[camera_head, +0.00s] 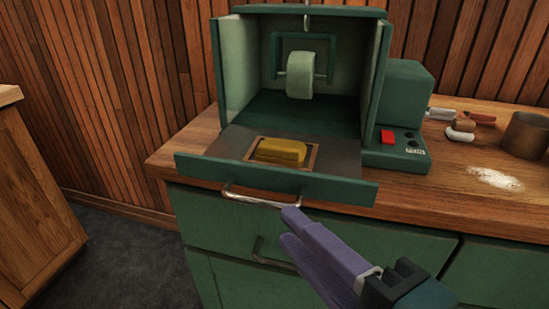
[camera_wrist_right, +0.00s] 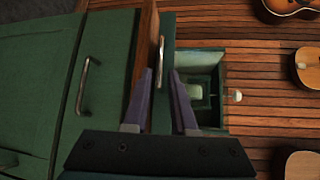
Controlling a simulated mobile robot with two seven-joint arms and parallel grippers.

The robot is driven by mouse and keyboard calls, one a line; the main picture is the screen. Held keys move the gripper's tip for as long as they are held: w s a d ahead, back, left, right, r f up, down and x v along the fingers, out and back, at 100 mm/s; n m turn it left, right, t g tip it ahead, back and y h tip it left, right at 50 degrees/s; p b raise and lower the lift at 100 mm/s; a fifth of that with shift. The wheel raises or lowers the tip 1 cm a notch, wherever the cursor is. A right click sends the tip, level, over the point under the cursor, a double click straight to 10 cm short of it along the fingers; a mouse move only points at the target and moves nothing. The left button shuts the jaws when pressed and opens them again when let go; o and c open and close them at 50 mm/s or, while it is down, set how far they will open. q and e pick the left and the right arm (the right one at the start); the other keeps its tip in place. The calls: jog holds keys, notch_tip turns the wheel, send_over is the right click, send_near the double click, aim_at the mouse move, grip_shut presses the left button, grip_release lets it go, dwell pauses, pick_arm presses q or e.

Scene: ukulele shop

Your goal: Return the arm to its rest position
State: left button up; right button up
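My right gripper (camera_head: 291,222) has purple fingers and reaches in from the lower right, in front of the green cabinet. The tips are close to the metal handle (camera_head: 255,197) of the pulled-out green tray (camera_head: 275,183); the handle also shows just beyond the tips in the right wrist view (camera_wrist_right: 161,48). I cannot tell whether they touch. My left gripper is not in view.
A green box machine (camera_head: 231,70) with a pale wheel (camera_head: 301,75) stands on the wooden counter (camera_head: 450,185). A yellow block (camera_head: 280,151) lies on its tray. A red switch (camera_head: 387,136), small tools and a brown pot (camera_head: 526,136) are to the right. Floor shows at left.

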jog(key=shift+v, duration=1.1)
